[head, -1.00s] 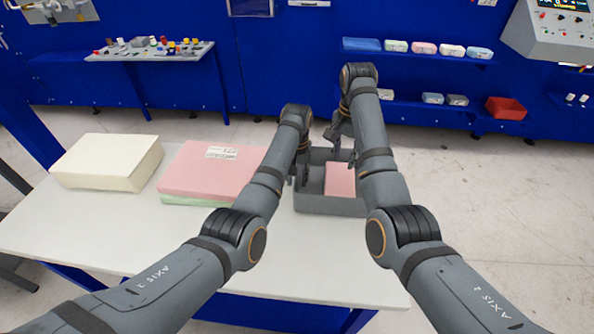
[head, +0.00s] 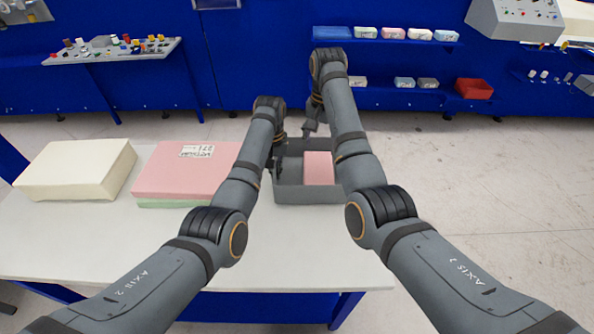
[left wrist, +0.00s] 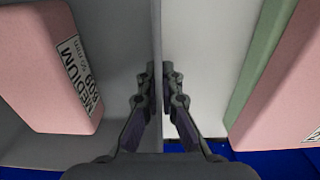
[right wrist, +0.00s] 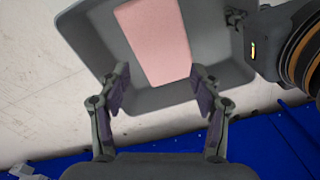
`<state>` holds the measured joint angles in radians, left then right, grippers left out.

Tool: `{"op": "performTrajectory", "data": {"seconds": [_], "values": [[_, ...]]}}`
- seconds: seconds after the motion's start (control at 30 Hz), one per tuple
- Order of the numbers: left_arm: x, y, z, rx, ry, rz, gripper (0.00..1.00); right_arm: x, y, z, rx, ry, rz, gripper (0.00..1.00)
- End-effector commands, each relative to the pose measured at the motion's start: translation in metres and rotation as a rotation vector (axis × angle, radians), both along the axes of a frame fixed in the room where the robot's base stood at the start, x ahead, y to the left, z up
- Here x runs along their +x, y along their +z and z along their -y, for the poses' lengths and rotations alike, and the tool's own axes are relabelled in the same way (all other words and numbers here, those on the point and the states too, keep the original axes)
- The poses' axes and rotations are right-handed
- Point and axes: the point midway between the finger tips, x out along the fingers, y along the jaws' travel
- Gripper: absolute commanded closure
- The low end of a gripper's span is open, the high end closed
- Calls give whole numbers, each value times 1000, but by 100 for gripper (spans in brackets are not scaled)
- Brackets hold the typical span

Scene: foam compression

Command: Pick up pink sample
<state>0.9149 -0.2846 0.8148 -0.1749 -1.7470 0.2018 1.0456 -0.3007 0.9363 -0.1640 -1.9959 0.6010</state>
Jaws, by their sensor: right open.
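The pink sample (head: 319,168) is a small pink block in a grey open bin (head: 308,195) on the table. In the left wrist view the sample (left wrist: 45,65) has a white label reading MEDIUM. My left gripper (head: 274,165) is at the bin's left wall; in the left wrist view its fingertips (left wrist: 160,75) are close together on either side of that wall. My right gripper (head: 312,128) is above the bin's far edge. In the right wrist view it is open and empty (right wrist: 159,75), with the sample (right wrist: 155,40) ahead, apart from the fingers.
A large labelled pink foam slab (head: 185,172) lies on a green one (head: 175,203), left of the bin. A cream foam block (head: 75,170) lies further left. The front of the white table (head: 120,245) is clear. Blue shelves (head: 380,42) stand behind.

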Motion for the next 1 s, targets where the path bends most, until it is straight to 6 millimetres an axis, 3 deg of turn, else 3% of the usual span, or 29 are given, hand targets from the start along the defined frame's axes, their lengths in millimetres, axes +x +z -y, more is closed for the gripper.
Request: {"op": "performTrajectory", "data": {"seconds": [0.03, 0.23, 0.4, 0.7, 1.0], "values": [[0, 0, 0, 0, 0, 0, 100, 0, 2, 0, 0, 82, 1, 24], [0, 0, 0, 0, 0, 1, 100, 0, 7, 0, 0, 351, -1, 0], [0, 0, 0, -1, 0, 1, 100, 0, 5, 0, 1, 392, -2, 0], [0, 1, 0, -1, 0, 1, 100, -1, -44, 0, 0, 388, -3, 0], [0, 0, 0, 0, 0, 1, 100, -1, -64, 0, 0, 387, -3, 0]]}}
